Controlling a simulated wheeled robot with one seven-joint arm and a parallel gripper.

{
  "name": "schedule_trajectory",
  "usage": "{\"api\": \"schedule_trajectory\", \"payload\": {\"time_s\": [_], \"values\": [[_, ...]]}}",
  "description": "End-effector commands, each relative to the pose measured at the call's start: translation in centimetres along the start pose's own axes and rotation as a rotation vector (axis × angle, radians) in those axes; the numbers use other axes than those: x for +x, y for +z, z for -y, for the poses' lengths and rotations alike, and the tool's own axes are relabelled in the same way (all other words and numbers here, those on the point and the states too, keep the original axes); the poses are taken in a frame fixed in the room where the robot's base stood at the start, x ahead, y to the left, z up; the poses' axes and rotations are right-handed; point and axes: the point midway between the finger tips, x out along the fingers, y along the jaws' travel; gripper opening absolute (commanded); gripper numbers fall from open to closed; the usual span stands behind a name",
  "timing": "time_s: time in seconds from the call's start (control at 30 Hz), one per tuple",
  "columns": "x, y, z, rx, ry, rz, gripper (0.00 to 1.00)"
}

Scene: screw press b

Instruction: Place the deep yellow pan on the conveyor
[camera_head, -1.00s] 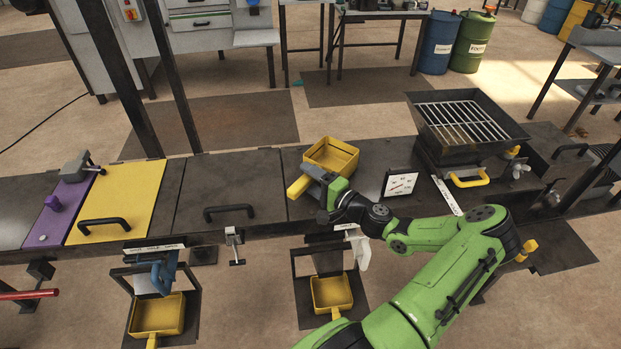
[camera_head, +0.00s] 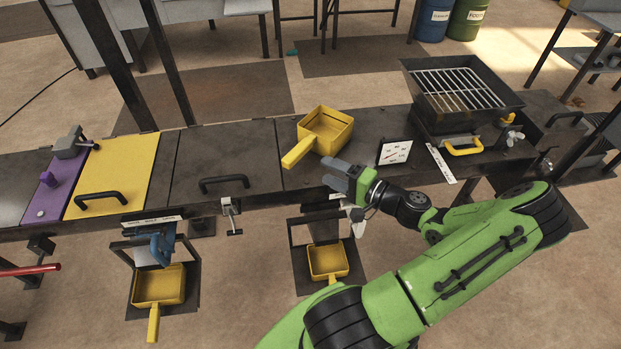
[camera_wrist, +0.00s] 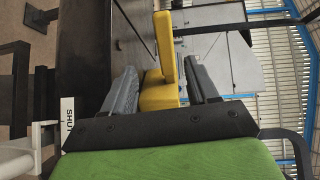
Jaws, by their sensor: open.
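A deep yellow pan (camera_head: 330,131) with a square body sits upright on the dark top of the long bench-like line (camera_head: 265,181), its handle pointing to the front left. I cannot tell from the pictures whether this dark top is the conveyor. My gripper (camera_head: 336,178) is just in front of the pan, to the right of its handle end, apart from it and empty. In the wrist view the two grey fingers (camera_wrist: 162,78) stand apart, and the yellow pan (camera_wrist: 165,60) shows beyond and between them.
Two more yellow pans, one at the left (camera_head: 158,284) and one in the middle (camera_head: 327,261), sit low in front of the line. A gauge (camera_head: 394,152) and a black grated hopper (camera_head: 462,95) stand right of the pan.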

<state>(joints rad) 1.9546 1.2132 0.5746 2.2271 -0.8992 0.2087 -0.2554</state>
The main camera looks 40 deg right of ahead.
Motion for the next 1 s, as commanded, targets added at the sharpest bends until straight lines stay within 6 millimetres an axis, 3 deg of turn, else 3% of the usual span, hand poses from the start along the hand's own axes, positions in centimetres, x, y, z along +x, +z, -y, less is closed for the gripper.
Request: {"api": "schedule_trajectory", "payload": {"time_s": [0.1,0.17,0.3,0.37,0.47,0.6,0.8,1.0], "values": [[3.2,5.1,-0.1,-0.106,0.199,0.258,0.59],[4.2,7.8,-0.2,-0.171,0.314,0.388,0.59],[4.7,13.7,0.7,-0.389,0.613,0.668,0.59],[4.3,15.6,1.6,-0.500,0.730,0.751,0.59],[3.4,18.3,4.2,-0.697,0.892,0.828,0.59],[1.4,21.9,9.0,-0.969,1.019,0.823,0.59],[-3.6,26.1,15.2,-1.234,0.977,0.703,0.59],[-6.7,27.4,17.0,-1.287,0.887,0.651,0.59]]}}
